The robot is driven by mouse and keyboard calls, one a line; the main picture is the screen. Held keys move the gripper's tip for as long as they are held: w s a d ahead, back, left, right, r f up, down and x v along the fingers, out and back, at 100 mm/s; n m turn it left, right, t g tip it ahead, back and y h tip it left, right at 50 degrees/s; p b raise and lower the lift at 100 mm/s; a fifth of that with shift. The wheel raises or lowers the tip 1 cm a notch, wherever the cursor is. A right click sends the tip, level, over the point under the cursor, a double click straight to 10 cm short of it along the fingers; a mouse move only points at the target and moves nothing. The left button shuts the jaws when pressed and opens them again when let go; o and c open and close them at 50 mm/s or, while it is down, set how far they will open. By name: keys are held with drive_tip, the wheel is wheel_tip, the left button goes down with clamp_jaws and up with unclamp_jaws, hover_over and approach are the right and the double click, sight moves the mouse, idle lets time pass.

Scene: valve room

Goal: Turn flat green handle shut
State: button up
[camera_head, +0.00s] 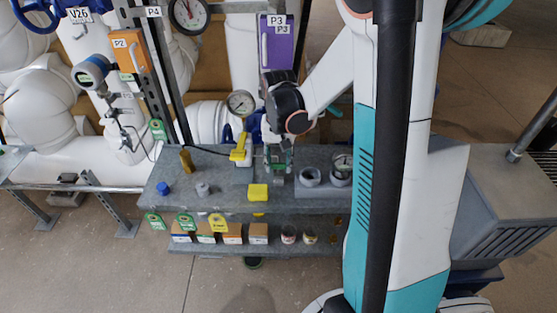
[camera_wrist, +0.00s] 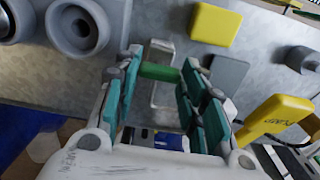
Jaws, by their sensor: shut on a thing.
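The flat green handle (camera_wrist: 160,72) shows in the wrist view as a short green bar between the teal finger pads. My gripper (camera_wrist: 159,68) is shut on it, with a pad at each end of the visible part. The rest of the handle and its valve body are hidden or hard to make out. In the head view my gripper (camera_head: 278,160) points down at the back of the grey bench, to the right of a yellow handle (camera_head: 239,150). The yellow handle also shows in the wrist view (camera_wrist: 276,117), apart from my fingers.
The grey bench (camera_head: 225,203) carries a yellow block (camera_head: 258,192), a blue cap (camera_head: 163,188) and grey round fittings (camera_head: 310,177). A pressure gauge (camera_head: 240,103) and white pipes stand behind. A purple box (camera_head: 278,45) hangs above my wrist.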

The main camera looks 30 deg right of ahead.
sight(278, 164)
drive_tip(key=o, duration=1.1)
drive_tip(key=shift+c, duration=0.2)
wheel_tip(278, 164, up, 12)
